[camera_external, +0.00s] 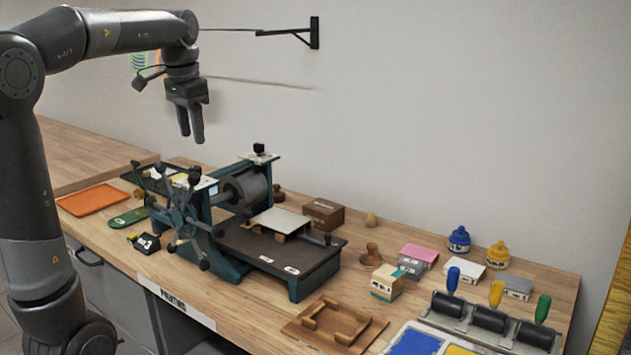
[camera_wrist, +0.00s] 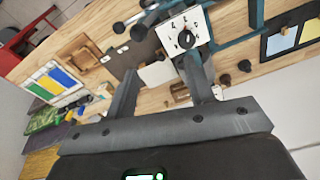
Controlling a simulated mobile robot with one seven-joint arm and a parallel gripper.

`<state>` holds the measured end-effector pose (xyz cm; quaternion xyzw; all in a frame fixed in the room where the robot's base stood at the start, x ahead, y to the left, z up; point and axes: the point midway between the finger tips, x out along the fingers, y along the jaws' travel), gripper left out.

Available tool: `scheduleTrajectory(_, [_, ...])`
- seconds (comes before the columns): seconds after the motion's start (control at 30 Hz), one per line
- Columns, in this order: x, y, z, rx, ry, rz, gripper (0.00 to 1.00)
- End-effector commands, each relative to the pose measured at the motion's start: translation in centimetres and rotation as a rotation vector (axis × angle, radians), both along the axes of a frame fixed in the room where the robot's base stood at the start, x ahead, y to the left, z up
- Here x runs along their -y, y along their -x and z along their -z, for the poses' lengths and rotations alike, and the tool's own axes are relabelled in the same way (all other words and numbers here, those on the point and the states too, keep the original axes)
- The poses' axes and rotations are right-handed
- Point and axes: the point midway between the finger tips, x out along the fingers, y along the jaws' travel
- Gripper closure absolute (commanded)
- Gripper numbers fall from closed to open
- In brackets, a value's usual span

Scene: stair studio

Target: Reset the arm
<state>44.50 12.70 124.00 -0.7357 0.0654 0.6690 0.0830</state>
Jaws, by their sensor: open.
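My gripper (camera_external: 190,122) hangs in the air above the back left part of the workbench, with its fingers pointing down. It is open and nothing shows between its fingers. In the wrist view my gripper (camera_wrist: 160,85) shows two dark fingers spread apart, with the bench beyond them. My arm rises at the left of the external view and bends over to the right at the top. The gripper is above and apart from the printing press (camera_external: 240,190).
An orange tray (camera_external: 94,200) lies at the left of the bench. Ink rollers (camera_external: 488,320), stamps, a pink block (camera_external: 419,253) and a wooden holder (camera_external: 334,322) crowd the right side. A black wall bracket (camera_external: 300,34) sticks out behind. The air around the gripper is free.

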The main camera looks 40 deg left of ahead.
Motion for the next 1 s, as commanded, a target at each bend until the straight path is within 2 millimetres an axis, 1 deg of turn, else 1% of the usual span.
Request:
scheduleTrajectory(0.03, [1.4, 1.3, 0.3, 0.03, -0.001, -0.01, 0.51])
scheduleTrajectory(0.1, [3.0, 2.8, 1.0, 0.069, -0.001, -0.028, 0.51])
scheduleTrajectory(0.3, [7.0, 7.2, 3.7, 0.18, 0.009, -0.086, 0.51])
scheduleTrajectory(0.37, [8.1, 8.5, 4.7, 0.214, 0.015, -0.102, 0.51])
scheduleTrajectory(0.5, [10.3, 11.5, 7.4, 0.29, 0.035, -0.14, 0.51])
scheduleTrajectory(0.6, [11.4, 13.3, 9.2, 0.335, 0.049, -0.163, 0.51])
scheduleTrajectory(0.7, [12.2, 14.5, 10.6, 0.367, 0.063, -0.181, 0.51])
scheduleTrajectory(0.8, [12.5, 15.3, 11.6, 0.386, 0.072, -0.193, 0.51])
scheduleTrajectory(1.0, [12.7, 15.6, 12.0, 0.396, 0.076, -0.2, 0.51])
